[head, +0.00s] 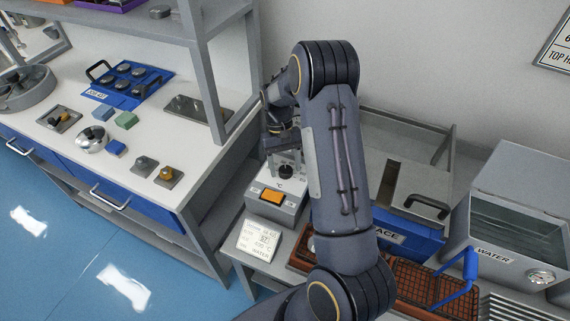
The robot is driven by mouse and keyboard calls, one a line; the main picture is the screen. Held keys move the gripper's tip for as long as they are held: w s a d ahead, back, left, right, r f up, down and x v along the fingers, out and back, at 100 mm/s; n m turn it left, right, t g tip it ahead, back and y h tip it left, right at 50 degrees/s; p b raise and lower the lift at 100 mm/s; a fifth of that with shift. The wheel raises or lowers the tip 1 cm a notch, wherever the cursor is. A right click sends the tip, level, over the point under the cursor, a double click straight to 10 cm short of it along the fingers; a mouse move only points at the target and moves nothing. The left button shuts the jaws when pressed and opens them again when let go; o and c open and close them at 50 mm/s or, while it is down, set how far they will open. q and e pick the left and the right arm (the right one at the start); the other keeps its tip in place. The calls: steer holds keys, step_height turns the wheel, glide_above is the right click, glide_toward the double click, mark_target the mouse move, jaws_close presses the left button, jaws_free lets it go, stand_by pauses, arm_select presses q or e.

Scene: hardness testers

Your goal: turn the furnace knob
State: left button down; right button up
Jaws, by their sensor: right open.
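The furnace control box (292,207) is a grey unit with an orange display (271,196) and a °C mark. Its black round knob (286,171) stands on the top face, behind the display. My right gripper (285,158) is at the knob, pointing down over it, with its jaws open. I cannot tell whether the fingers touch the knob. My right arm hides part of the gripper and much of the blue furnace (424,228), whose label is partly covered. My left gripper is not in view.
A placard (259,240) stands in front of the control box. Brown wire racks (410,283) and a grey water tank (515,215) are at right. The left bench (70,138) holds a blue tray (130,83) and several small blocks. A grey shelf post (211,92) rises near my gripper.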

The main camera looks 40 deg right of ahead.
steer(key=v, duration=0.7)
steer(key=shift+r, duration=0.35)
steer(key=shift+w, duration=0.15)
